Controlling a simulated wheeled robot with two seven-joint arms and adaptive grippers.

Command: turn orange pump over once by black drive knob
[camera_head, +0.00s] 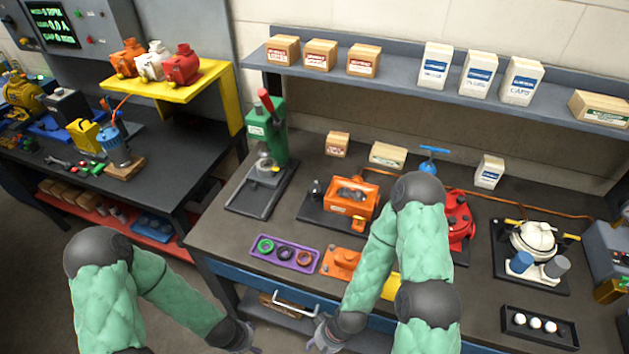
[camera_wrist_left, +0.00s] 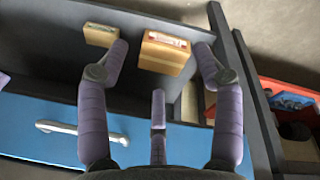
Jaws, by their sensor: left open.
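The orange pump (camera_head: 362,209) stands on a dark base plate on the main bench, in the middle of the head view. A black knob (camera_head: 316,188) sits at its left side. My left gripper (camera_head: 254,348) is low at the bottom edge of the head view, in front of the bench and well away from the pump. Its purple fingers are spread and empty in the left wrist view (camera_wrist_left: 160,75). My right gripper (camera_head: 318,336) is in front of the bench near the drawer handle, small and partly hidden by my arm; its fingers are unclear.
A purple tray (camera_head: 284,264) with several rings and an orange part (camera_head: 339,263) lie in front of the pump. A green press (camera_head: 265,135) stands to the left. A red pump (camera_head: 459,220) is to the right, partly behind my right arm. A blue drawer (camera_wrist_left: 40,125) fronts the bench.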

